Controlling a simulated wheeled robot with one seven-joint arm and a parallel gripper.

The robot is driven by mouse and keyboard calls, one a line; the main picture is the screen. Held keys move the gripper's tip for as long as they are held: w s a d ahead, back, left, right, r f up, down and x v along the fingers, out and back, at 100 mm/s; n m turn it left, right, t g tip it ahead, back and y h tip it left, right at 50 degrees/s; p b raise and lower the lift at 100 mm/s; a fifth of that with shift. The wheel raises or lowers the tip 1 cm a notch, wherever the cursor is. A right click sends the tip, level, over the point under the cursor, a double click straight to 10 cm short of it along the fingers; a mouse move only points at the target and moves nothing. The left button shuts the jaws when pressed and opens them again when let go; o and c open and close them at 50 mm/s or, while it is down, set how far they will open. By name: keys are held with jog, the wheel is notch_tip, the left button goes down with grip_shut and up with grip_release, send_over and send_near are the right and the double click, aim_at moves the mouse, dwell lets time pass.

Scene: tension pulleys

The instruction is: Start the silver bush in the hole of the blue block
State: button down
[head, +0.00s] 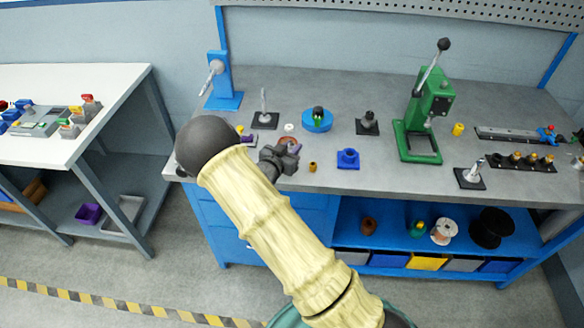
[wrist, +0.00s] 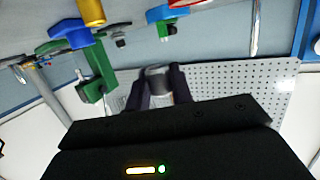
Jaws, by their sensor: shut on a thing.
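My gripper (wrist: 158,88) is shut on the silver bush (wrist: 156,70), a short grey cylinder between its two dark fingers in the wrist view. In the head view my gripper (head: 288,156) is over the left part of the bench, and I cannot make out the bush there. The blue block (head: 348,155) sits on the bench to the right of my gripper, apart from it. The block also shows in the wrist view (wrist: 70,32), at upper left. Its hole is too small to make out clearly.
A small brass bush (head: 312,167) stands between my gripper and the blue block. A blue round stand (head: 317,122) and a dark post base (head: 367,124) are behind. The green press (head: 420,130) rises to the right. Bare bench surrounds the block.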

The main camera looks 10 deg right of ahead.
jog(key=f, duration=0.2)
jog(key=f+p, duration=0.1)
jog(key=f, duration=0.1)
jog(key=shift+w+f, duration=0.2)
jog(key=shift+f, duration=0.1)
jog(key=shift+s+a, duration=0.1)
jog(key=shift+s, duration=0.2)
jog(key=shift+w+d+f+p, duration=0.1)
jog(key=shift+f+p, duration=0.1)
jog(key=shift+f, duration=0.55)
jog(key=shift+d+f+p, duration=0.1)
jog(key=shift+f+p, duration=0.05)
jog(key=shift+f, duration=0.95)
jog(key=shift+f, duration=0.25)
jog(key=c, duration=1.2)
grip_release()
jog(key=shift+a, duration=0.1)
jog(key=shift+c, duration=0.2)
jog(key=shift+r, duration=0.1)
